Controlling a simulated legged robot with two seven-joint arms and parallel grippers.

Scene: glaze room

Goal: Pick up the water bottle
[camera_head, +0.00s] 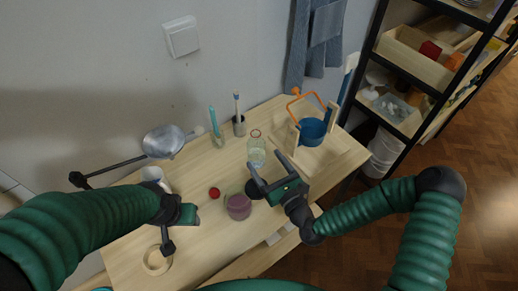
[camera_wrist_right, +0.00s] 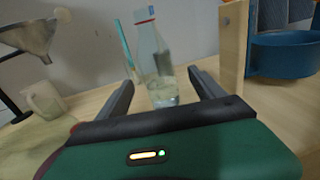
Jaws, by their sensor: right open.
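The water bottle (camera_head: 256,150) is clear, with a red band at its top, and stands upright on the wooden table. In the right wrist view the bottle (camera_wrist_right: 155,62) shows between and beyond my fingers, its lower part near fingertip level. My right gripper (camera_head: 268,171) is open and empty, its fingers pointing toward the bottle; I cannot tell whether they touch it. My left gripper (camera_head: 184,216) is over the left part of the table, and its jaws cannot be made out.
A blue pot (camera_head: 313,131) in a wooden stand is right of the bottle. Behind stand a teal stick (camera_head: 214,122) and a dark cup (camera_head: 239,127). A purple jar (camera_head: 238,206), a red ball (camera_head: 214,192), a white mug (camera_head: 153,174) and a metal funnel (camera_head: 163,140) are to the left.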

